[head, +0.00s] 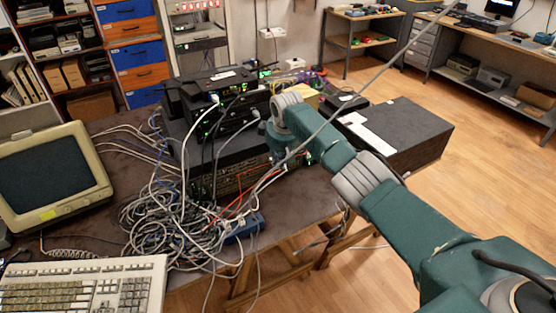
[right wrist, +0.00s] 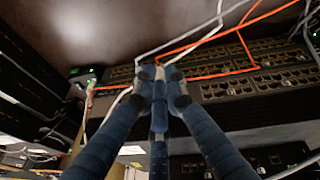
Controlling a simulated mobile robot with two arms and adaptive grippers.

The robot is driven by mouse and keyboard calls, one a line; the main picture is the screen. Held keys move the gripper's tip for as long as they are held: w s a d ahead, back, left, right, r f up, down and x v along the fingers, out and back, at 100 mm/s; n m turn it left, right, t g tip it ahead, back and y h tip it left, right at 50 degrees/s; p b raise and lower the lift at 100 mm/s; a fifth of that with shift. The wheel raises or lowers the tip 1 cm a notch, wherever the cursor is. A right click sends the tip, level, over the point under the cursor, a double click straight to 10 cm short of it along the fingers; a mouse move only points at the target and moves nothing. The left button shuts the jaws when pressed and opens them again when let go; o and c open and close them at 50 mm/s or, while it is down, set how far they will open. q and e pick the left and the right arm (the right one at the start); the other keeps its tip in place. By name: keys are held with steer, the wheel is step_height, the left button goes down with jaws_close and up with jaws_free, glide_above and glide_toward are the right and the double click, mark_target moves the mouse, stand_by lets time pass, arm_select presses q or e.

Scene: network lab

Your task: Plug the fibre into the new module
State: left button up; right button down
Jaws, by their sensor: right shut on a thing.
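My right arm reaches in from the right in the head view to the front of the stacked network gear. In the right wrist view my right gripper (right wrist: 159,76) is shut at the port rows of a switch (right wrist: 215,84), with the orange fibre (right wrist: 205,33) at its fingertips. The held end is small and mostly covered by the fingers. The fibre also shows in the head view as a thin orange line (head: 238,206) below the stack. I cannot pick out the new module among the ports, nor tell whether the plug touches one. My left gripper is in neither view.
A large tangle of grey and white cables (head: 165,215) lies left of the stack. A beige monitor (head: 52,180) and keyboard (head: 85,285) stand on the left. A black case (head: 410,130) is right of the stack. White cables (right wrist: 218,20) cross near the gripper.

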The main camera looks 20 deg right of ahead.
steer(key=shift+p, duration=0.3)
stand_by(0.5)
steer(key=shift+w+b, duration=0.1)
steer(key=shift+b, duration=0.25)
steer(key=c, duration=1.7)
jaws_free()
steer(key=v, duration=1.2)
